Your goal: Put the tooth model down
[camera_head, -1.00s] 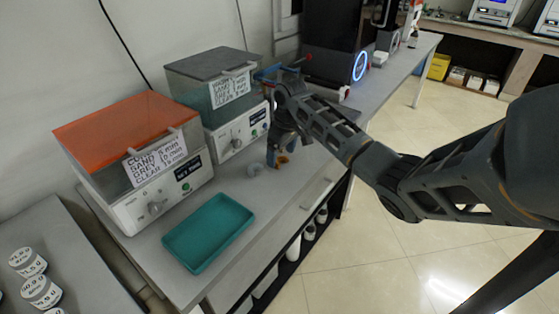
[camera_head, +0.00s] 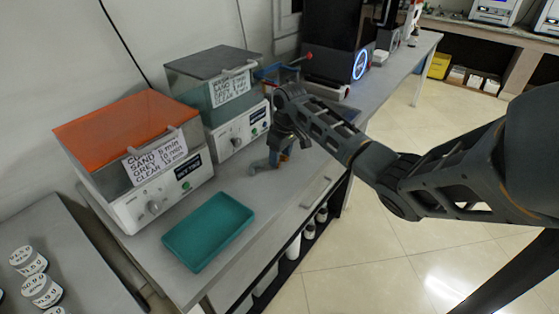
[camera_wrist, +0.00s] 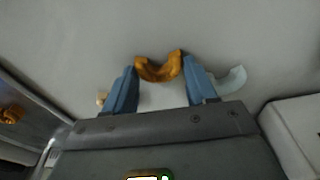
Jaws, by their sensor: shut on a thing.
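The orange, horseshoe-shaped tooth model (camera_wrist: 160,68) is between the two blue fingertips of my gripper (camera_wrist: 160,80) in the wrist view. My gripper is shut on it. In the head view my gripper (camera_head: 281,157) points down at the grey bench, right of the orange-lidded machine; the orange model is mostly hidden there. I cannot tell whether the model touches the bench. A pale, curved model (camera_wrist: 232,80) lies on the bench just right of the right finger; it also shows left of my gripper in the head view (camera_head: 257,167).
A teal tray (camera_head: 208,232) lies on the bench at front left. The orange-lidded machine (camera_head: 145,205) and the grey-lidded machine (camera_head: 236,137) stand behind. Bare bench lies between tray and gripper.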

